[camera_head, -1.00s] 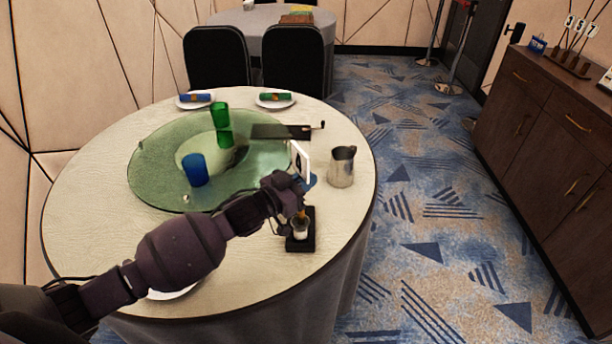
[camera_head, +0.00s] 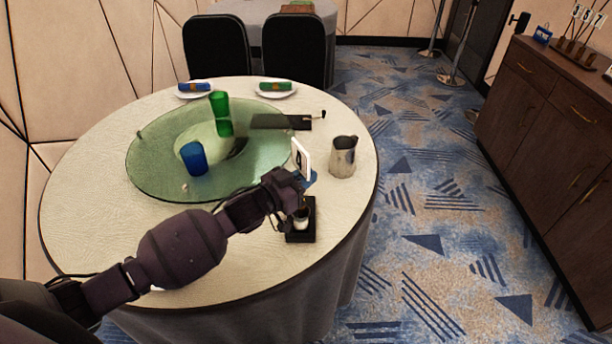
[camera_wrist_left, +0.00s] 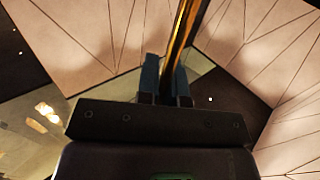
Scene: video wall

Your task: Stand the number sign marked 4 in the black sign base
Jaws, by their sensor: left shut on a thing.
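The number sign (camera_head: 301,157) is a small white-edged plate above my left gripper, seen nearly edge-on, so its digit cannot be read. My left gripper (camera_head: 304,180) is shut on the sign's thin gold rod (camera_wrist_left: 181,40), which shows between the blue fingers in the left wrist view. The black sign base (camera_head: 301,236) stands on the table just below the gripper, with a pale round socket in its middle. The rod's lower part points down at the socket, roughly upright. The gripper partly covers it, and I cannot tell if its end is inside.
A metal pitcher (camera_head: 343,157) stands close to the right of the gripper. A glass turntable (camera_head: 150,165) holds a blue cup (camera_head: 194,158) and green cups (camera_head: 220,113). A sideboard (camera_head: 545,100) at the right carries more number signs. The table's front right edge is near the base.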

